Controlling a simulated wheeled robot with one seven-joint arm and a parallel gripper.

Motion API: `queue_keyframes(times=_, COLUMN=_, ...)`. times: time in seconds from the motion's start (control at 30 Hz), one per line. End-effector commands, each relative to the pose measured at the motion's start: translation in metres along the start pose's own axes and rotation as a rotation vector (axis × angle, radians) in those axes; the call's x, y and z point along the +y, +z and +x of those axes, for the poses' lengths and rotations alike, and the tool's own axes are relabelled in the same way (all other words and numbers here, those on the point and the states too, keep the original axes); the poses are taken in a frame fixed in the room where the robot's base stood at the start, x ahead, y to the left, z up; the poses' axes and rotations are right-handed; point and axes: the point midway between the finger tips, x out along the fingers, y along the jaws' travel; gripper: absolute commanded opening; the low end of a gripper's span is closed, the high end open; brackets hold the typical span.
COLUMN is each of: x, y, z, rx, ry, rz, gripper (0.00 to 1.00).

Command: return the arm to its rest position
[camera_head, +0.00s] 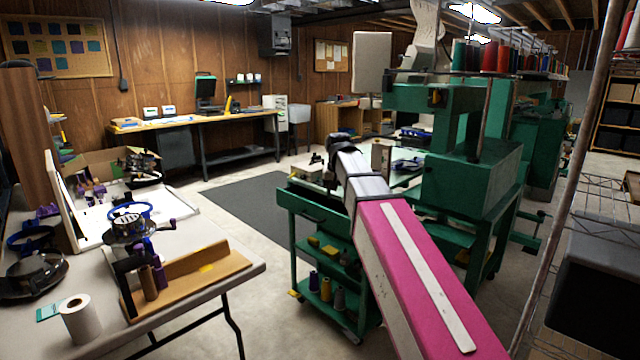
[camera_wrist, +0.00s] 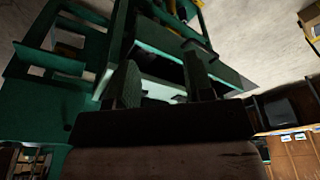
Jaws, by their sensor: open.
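My arm, pink with a pale stripe and grey further out, reaches from the lower right of the head view to the middle. My gripper (camera_wrist: 162,78) shows in the wrist view as two dark fingers standing well apart, with nothing visible between them. In the head view its dark end lies beyond the grey link, over or near the green cart (camera_head: 306,202); the fingers cannot be made out there. Whether it touches the cart cannot be told. Green framework also fills much of the wrist view.
A green embroidery machine (camera_head: 470,180) with thread cones stands right beside my arm. A wire shelf (camera_head: 600,205) stands at the far right. A cluttered folding table (camera_head: 215,293) is at the left. A workbench (camera_head: 222,119) lines the back wall. The dark floor mat (camera_head: 245,205) is clear.

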Motion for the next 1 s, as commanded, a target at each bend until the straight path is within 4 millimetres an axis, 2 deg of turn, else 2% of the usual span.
queue_keyframes(times=0.27, x=0.016, y=0.021, z=0.044, rx=-0.022, ry=0.003, rz=0.0, gripper=0.48)
queue_keyframes(times=0.47, x=0.036, y=0.049, z=0.093, rx=-0.047, ry=0.006, rz=-0.001, gripper=0.48)
queue_keyframes(times=0.7, x=0.067, y=0.102, z=0.167, rx=-0.087, ry=0.006, rz=-0.002, gripper=0.48)
queue_keyframes(times=1.0, x=0.103, y=0.178, z=0.243, rx=-0.136, ry=0.004, rz=0.0, gripper=0.48)
